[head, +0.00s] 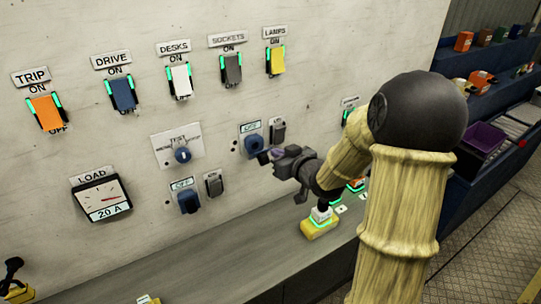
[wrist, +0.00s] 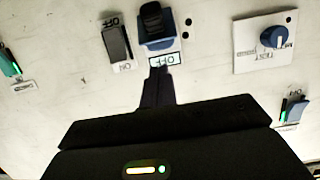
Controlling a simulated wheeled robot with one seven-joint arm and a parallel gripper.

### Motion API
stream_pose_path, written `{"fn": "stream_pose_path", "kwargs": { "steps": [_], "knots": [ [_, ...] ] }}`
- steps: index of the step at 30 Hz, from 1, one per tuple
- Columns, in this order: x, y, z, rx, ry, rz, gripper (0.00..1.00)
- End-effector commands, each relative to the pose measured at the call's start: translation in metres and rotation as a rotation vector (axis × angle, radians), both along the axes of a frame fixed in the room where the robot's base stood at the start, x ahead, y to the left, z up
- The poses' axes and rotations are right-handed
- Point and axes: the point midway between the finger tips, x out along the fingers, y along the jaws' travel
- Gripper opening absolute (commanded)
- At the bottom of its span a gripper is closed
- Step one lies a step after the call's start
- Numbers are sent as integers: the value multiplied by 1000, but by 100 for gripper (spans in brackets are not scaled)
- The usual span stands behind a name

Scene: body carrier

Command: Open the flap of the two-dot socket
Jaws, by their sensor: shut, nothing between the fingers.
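The upper blue socket (head: 252,142) is on the panel beside a dark rocker switch (head: 278,131). In the wrist view the blue socket (wrist: 158,42) appears upside down, with a dark ribbed part over it and two black dots beside it. An OFF label (wrist: 165,61) lies between it and my fingers. A lower blue socket (head: 188,201) shows in the head view with one clear dot. My gripper (head: 264,156) is shut and empty, just in front of the upper socket's lower right side. I cannot tell whether it touches the flap, nor the flap's exact angle.
A TEST plate with a blue knob (head: 182,155) is left of the upper socket. A LOAD meter (head: 101,195) and a row of coloured switches share the panel. A grey ledge (head: 215,262) runs below, with a yellow-based button (head: 320,228) under my arm.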

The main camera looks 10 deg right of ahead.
Motion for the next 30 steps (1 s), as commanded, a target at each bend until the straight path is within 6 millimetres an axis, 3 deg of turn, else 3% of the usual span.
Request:
{"fn": "stream_pose_path", "kwargs": {
  "steps": [5, 12, 18, 30],
  "knots": [
    [25, 9, -6, 1, 2, 3, 0],
    [37, 13, -30, 2, 3, 2, 0],
    [42, 14, -41, 1, 0, 0, 0],
    [43, 14, -43, -1, -1, 0, 0]
  ]
}}
